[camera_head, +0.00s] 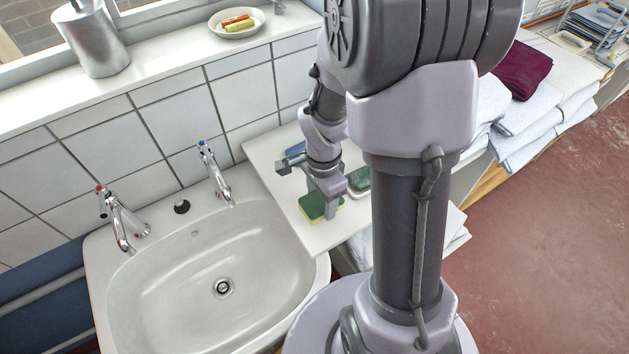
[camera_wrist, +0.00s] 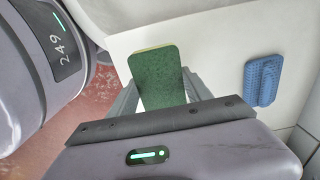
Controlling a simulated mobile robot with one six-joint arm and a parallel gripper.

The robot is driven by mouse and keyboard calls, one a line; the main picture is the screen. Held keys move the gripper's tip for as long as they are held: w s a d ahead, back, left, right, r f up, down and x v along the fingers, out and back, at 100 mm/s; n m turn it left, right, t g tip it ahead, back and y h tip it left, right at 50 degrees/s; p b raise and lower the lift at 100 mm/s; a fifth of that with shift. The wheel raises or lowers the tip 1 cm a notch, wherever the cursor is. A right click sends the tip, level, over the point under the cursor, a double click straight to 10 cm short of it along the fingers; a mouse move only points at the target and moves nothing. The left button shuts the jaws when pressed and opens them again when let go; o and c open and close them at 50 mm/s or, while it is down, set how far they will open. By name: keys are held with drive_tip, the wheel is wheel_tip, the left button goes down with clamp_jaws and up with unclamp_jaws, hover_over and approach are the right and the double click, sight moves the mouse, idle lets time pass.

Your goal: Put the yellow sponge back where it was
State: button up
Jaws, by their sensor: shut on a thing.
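The yellow sponge (camera_head: 312,207) has a green scouring face on top and a thin yellow layer below. It is at the white counter (camera_head: 268,152) right of the sink, near the front edge. My gripper (camera_head: 329,205) points down and is shut on it. In the wrist view the sponge (camera_wrist: 158,75) sticks out from between the two fingers, green face towards the camera. I cannot tell whether its underside touches the counter. My fingers hide part of it.
A blue ribbed sponge (camera_wrist: 263,81) lies apart on the counter, towards the wall. A green item (camera_head: 359,179) lies behind my gripper, partly hidden by my arm. The sink (camera_head: 165,285) is empty. A small dish (camera_head: 222,31) with colourful pieces stands on the sill. Folded towels (camera_head: 560,75) lie right.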

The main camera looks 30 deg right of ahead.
sight(322, 200)
drive_tip(key=shift+w+d, duration=0.55)
drive_tip(key=shift+w, duration=0.15)
drive_tip(key=shift+w+d+f+b, duration=0.1)
drive_tip(key=shift+f+b, duration=0.5)
drive_tip(key=shift+f, duration=0.45)
drive_tip(key=shift+w+d+f+b, duration=0.1)
drive_tip(key=shift+f+b, duration=0.45)
drive_tip(key=shift+f, duration=0.45)
drive_tip(key=o, duration=1.2)
drive_tip(key=shift+r, duration=0.1)
